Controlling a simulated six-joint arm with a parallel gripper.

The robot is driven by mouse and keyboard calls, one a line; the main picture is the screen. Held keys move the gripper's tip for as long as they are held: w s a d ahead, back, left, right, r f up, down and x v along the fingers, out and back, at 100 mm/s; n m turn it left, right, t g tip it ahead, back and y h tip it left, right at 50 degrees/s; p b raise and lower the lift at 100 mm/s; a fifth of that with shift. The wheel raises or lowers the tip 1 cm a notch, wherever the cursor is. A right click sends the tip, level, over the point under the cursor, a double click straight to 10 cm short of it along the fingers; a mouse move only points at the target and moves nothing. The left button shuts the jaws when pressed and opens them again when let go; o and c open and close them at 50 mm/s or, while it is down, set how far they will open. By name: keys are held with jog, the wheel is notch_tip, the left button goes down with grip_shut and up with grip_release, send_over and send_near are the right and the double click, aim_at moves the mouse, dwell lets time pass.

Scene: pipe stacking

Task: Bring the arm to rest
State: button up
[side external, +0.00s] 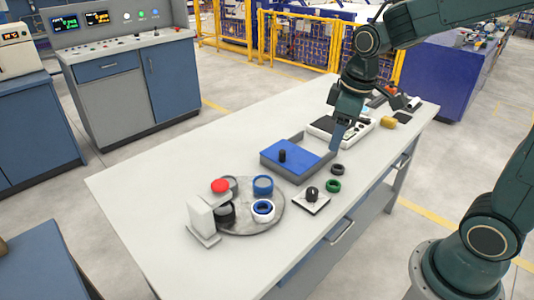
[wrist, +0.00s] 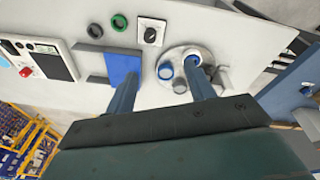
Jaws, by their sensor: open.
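My gripper (side external: 336,146) hangs fingers down over the far right part of the white table (side external: 140,190), just right of the blue tray. In the wrist view my gripper (wrist: 162,72) has its two blue fingers wide apart with nothing between them. Whether the fingertips clear the table is hard to tell from the side.
A blue tray (side external: 278,163) with a black peg stands mid-table. A round grey plate (side external: 243,230) carries several rings and pieces. Beside it are a black knob (side external: 312,193), a green ring (side external: 333,186) and a dark ring (side external: 338,169). The table's left end is clear.

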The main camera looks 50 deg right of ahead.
jog(key=s+a+r+m+t, duration=0.1)
jog(key=s+r+m, duration=0.1)
jog(key=s, duration=0.5)
jog(key=s+a+r+m+t, duration=0.2)
jog(key=s+r, duration=0.1)
jog(key=s, duration=0.4)
jog(key=shift+s+a+r, duration=0.15)
jog(key=shift+s+r, duration=0.05)
jog(key=shift+r, duration=0.15)
dwell(0.5)
